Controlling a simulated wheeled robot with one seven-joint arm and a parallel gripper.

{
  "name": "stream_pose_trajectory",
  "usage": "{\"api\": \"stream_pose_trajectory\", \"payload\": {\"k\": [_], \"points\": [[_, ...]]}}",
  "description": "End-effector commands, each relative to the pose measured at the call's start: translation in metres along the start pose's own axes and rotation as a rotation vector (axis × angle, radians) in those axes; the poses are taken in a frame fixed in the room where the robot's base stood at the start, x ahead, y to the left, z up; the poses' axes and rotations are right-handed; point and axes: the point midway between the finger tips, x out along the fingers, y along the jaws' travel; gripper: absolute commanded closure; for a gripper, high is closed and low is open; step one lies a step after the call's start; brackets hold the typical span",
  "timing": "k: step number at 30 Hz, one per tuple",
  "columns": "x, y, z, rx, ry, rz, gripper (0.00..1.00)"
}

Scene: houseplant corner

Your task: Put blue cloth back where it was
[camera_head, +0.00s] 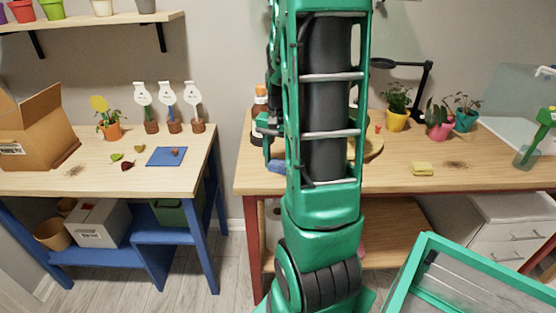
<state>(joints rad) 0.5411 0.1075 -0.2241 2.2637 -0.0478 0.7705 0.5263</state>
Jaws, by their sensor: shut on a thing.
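My green arm stands upright in the middle and covers much of the right table's left part. My gripper (270,150) shows only in part, at the left edge of that arm, low over the right table. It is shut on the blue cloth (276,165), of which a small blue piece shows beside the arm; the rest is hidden. A flat blue square (155,160) lies on the left table with a small brown lump on it.
The left table (40,182) bears a cardboard box, a potted plant, leaves and white-tagged pots. The right table (395,180) bears a brown bottle (260,100), a yellow sponge (422,169), plants and a lamp. A gap parts the tables. A green-framed case (430,250) stands front right.

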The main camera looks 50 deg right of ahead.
Motion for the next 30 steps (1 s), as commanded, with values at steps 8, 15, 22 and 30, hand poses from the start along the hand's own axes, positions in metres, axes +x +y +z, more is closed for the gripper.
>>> {"api": "stream_pose_trajectory", "payload": {"k": [8,15,22,30], "points": [[0.001,0.0,0.0,0.0,0.0,0.0,0.31],[-0.005,-0.001,0.0,-0.001,0.001,-0.001,0.31],[-0.041,-0.001,0.0,-0.002,0.004,-0.003,0.31],[-0.094,-0.001,0.0,-0.001,0.003,-0.002,0.31]]}}
